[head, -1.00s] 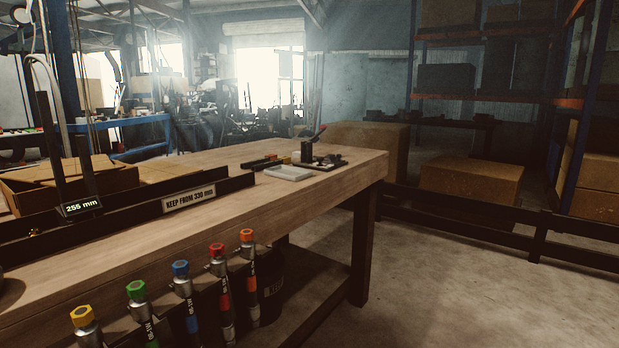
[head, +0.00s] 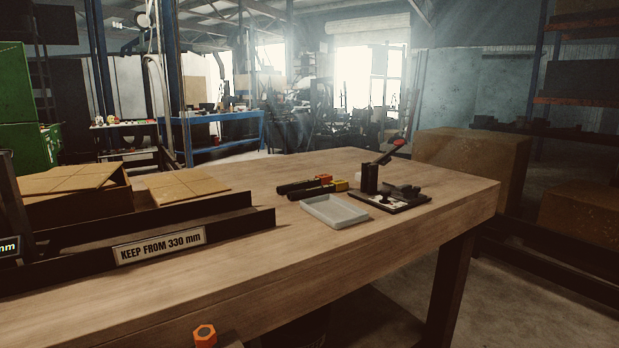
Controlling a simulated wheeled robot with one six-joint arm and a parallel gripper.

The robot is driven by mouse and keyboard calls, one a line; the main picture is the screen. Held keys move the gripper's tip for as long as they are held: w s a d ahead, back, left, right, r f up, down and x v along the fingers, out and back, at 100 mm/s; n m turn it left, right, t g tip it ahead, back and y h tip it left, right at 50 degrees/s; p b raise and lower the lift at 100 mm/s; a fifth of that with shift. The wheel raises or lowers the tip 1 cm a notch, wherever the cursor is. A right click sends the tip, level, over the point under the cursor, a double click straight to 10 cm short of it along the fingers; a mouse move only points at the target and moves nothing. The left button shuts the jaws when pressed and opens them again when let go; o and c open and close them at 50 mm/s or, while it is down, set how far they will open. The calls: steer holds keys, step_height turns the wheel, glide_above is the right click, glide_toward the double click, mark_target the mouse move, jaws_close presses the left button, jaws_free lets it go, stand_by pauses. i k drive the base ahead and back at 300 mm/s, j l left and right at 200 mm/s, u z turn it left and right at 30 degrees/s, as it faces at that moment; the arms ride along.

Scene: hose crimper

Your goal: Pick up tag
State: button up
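I cannot make out a tag for certain. Small pale pieces (head: 386,201) lie on the black base of a hand press (head: 370,180), too small to identify. The press has a raised lever with a red knob and stands near the far right end of the wooden workbench (head: 300,250). A shallow light grey tray (head: 335,212) lies on the bench just left of it and looks empty. My gripper is not in view.
A black rail (head: 150,228) with a "KEEP FROM 330 mm" sign (head: 160,245) runs along the bench's left. Cardboard boxes (head: 75,185) sit behind it. An orange hex cap (head: 205,335) shows at the front edge.

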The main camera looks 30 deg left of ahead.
mark_target(342, 184)
steer(key=i+u, duration=0.3)
steer(key=u, duration=0.15)
steer(key=i+u, duration=0.4)
steer(key=i+l+u, duration=0.2)
steer(key=u, duration=0.25)
steer(key=i+l+u, duration=0.4)
steer(key=k+j, duration=0.1)
